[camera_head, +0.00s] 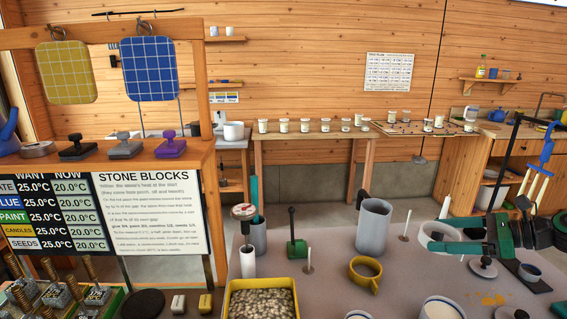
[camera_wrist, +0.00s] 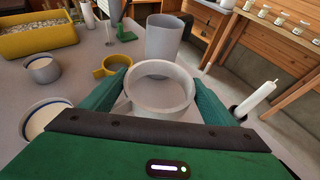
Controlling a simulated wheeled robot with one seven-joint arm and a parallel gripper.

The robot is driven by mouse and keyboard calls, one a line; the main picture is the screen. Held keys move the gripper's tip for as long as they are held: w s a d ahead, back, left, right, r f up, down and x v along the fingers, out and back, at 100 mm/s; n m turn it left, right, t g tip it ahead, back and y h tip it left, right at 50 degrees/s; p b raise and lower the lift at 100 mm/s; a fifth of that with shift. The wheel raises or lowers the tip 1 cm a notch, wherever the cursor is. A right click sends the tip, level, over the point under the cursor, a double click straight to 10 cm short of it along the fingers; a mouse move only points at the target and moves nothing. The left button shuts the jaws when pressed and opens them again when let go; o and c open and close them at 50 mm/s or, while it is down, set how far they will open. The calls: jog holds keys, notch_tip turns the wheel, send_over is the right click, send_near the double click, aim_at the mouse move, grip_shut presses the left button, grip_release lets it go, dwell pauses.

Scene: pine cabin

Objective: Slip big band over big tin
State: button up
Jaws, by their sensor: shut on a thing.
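The big band looks like a pale grey-white open ring (camera_wrist: 160,92), and it shows in the head view (camera_head: 436,243) too. My gripper (camera_wrist: 160,88) is shut on it, with a green finger on each side; in the head view my gripper (camera_head: 450,243) is at the right. The big tin looks like the tall grey open cylinder (camera_head: 373,224), standing upright on the table. It also shows in the wrist view (camera_wrist: 165,40), just beyond the band. The band is apart from the tin, to its right in the head view.
A yellow ring-shaped piece with a handle (camera_head: 365,274) lies in front of the tin. A yellow tray of pebbles (camera_head: 262,300), a green block with a post (camera_head: 297,247) and a narrower grey cylinder (camera_head: 257,237) stand left. A white candle (camera_wrist: 256,98) stands right of my gripper.

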aim_at(433, 272)
notch_tip(433, 272, down, 10)
jog(key=shift+r, duration=0.1)
jog(key=shift+v, duration=2.55)
jog(key=shift+c, duration=0.4)
